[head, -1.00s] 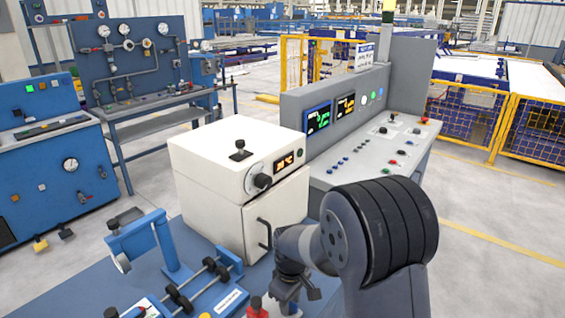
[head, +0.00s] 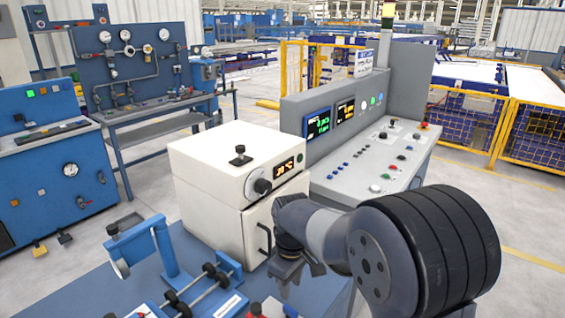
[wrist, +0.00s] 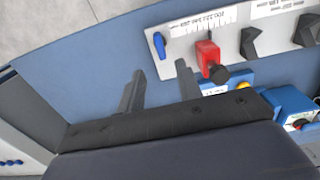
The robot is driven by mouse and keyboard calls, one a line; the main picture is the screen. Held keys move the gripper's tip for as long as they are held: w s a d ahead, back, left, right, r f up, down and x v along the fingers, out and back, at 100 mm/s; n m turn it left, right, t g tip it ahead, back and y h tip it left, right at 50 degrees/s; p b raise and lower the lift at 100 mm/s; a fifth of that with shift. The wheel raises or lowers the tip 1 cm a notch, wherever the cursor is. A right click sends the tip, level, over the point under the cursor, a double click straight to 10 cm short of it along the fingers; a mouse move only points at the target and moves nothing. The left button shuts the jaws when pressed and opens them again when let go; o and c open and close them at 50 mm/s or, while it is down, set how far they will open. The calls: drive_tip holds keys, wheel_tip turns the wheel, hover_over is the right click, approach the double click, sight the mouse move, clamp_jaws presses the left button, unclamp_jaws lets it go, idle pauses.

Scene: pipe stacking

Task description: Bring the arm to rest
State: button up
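My gripper (head: 290,282) hangs over the blue bench (head: 205,258), in front of the white oven's door. In the wrist view, my gripper's two dark fingers (wrist: 160,78) stand apart with nothing between them. Below them lie the blue bench top and a light panel (wrist: 230,42) with a red valve (wrist: 208,60) and a blue lever. My arm reaches in from the lower right of the head view, its black ribbed joint nearest the camera. Part of the gripper's far side is hidden.
The white oven (head: 205,185) stands behind the gripper, close by. A grey control console (head: 375,165) is to its right. A blue clamp stand (head: 165,248) and a small roller fixture (head: 205,288) occupy the bench at left. Blue test panels stand farther left.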

sight(290, 308)
wheel_tip(290, 308, down, 9)
drive_tip(key=shift+r, duration=0.1)
drive_tip(key=m+p, duration=0.1)
drive_tip(key=m, duration=0.5)
drive_tip(key=shift+p, duration=0.3)
drive_tip(key=m+p, duration=0.1)
drive_tip(key=m, duration=0.3)
drive_tip(key=shift+m, duration=0.3)
